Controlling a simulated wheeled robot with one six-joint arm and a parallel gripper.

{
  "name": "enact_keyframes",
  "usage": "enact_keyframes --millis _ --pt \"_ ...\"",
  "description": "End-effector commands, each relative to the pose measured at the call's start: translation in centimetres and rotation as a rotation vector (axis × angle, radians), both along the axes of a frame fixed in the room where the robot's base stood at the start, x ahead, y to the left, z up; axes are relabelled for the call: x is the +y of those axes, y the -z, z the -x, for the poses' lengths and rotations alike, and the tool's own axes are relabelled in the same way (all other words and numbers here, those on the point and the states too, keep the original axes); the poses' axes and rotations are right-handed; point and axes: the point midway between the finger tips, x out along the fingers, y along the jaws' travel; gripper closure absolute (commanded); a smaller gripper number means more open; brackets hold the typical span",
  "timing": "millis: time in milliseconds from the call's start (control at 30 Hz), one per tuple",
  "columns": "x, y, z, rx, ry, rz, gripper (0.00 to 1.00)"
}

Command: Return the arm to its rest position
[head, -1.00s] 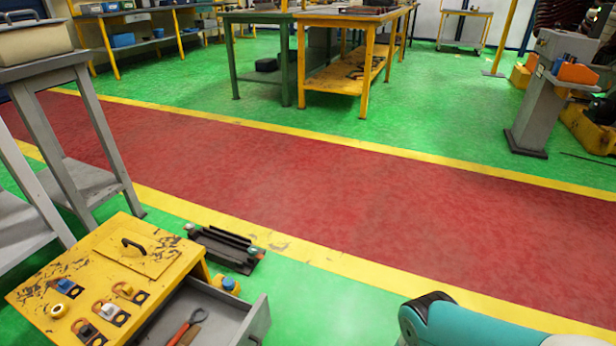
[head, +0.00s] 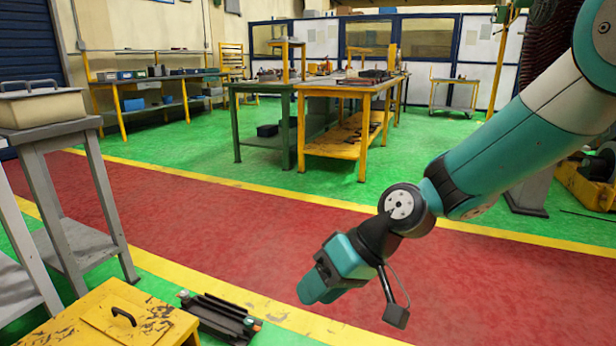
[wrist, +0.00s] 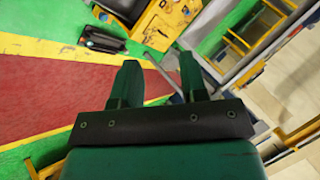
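My gripper (wrist: 160,80) shows in the wrist view with its two green fingers apart and nothing between them. In the head view my gripper (head: 312,292) is at the lower middle, pointing down and to the left, over the red walkway. My teal and white arm reaches in from the upper right. The gripper is clear of the yellow cabinet (head: 155,326) at the lower left and touches nothing that I can see.
A dark metal fixture (head: 222,317) lies beside the yellow cabinet. A grey stand (head: 65,138) with a lidded box (head: 40,105) is at the left. Yellow and green workbenches (head: 350,88) stand behind. The red walkway (head: 230,210) is clear.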

Motion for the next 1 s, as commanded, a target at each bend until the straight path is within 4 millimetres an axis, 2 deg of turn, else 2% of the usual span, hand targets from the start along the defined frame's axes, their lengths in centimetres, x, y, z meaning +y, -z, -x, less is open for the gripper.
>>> enact_keyframes --millis 33,100,233,400,633,700,867,1000 --pt "-1.3 -2.0 1.6 -0.020 -0.006 0.038 0.60" --pt "-3.2 -3.9 4.0 -0.033 -0.011 0.099 0.60" --pt "-6.4 -6.2 8.2 -0.049 -0.009 0.196 0.60" --pt "-9.8 -7.6 12.6 -0.056 0.003 0.290 0.60" --pt "-13.5 -8.0 17.8 -0.059 0.032 0.388 0.60" --pt "-13.2 -10.8 17.3 -0.054 0.028 0.385 0.60" --pt "-13.2 -14.5 17.3 -0.054 0.028 0.383 0.60" --pt "-13.2 -18.6 17.3 -0.055 0.027 0.382 0.60"
